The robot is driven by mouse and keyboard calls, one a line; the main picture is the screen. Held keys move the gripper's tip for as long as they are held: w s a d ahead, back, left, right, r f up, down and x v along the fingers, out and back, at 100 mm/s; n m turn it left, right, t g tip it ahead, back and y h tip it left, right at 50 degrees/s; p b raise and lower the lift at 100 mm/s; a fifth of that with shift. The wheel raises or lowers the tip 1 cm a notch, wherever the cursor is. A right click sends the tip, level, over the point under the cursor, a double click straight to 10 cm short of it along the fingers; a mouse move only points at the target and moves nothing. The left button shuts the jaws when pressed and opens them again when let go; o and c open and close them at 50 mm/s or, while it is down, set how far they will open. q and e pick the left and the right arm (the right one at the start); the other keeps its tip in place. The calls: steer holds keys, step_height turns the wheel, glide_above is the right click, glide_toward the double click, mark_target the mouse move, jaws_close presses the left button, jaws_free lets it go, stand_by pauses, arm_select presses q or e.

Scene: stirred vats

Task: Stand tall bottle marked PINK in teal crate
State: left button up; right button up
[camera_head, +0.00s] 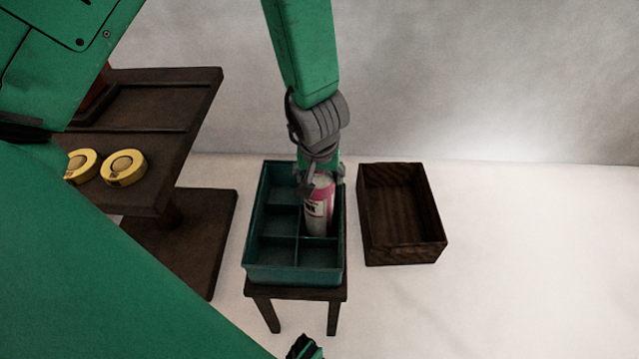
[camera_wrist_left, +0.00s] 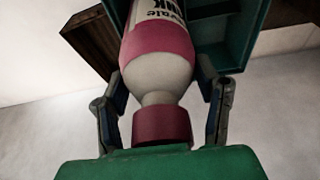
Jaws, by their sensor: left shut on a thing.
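The tall bottle (camera_head: 319,208) has a white body, a pink shoulder band and a label. In the left wrist view the bottle (camera_wrist_left: 158,45) has a dark red cap, and its label ends in "NK", partly cut off. My left gripper (camera_head: 318,182) is shut on the bottle near its neck, with a finger on each side. The bottle looks upright, in or just over a right-hand compartment of the teal crate (camera_head: 296,274). Its base is hidden behind the crate's dividers, so I cannot tell whether it touches the floor. My right gripper is not identifiable.
The crate stands on a small dark stool (camera_head: 273,316). An empty brown wooden box (camera_head: 411,253) is to its right. A dark table (camera_head: 190,110) at left bears two yellow round things (camera_head: 124,167). The pale floor at right is clear.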

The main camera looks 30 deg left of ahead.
arm_select(q)
steer(key=shift+f, duration=0.7)
steer(key=shift+r, duration=0.2)
arm_select(e)
steer(key=shift+f, duration=0.35)
arm_select(q)
steer(key=o, duration=1.7)
steer(key=shift+f, duration=0.1)
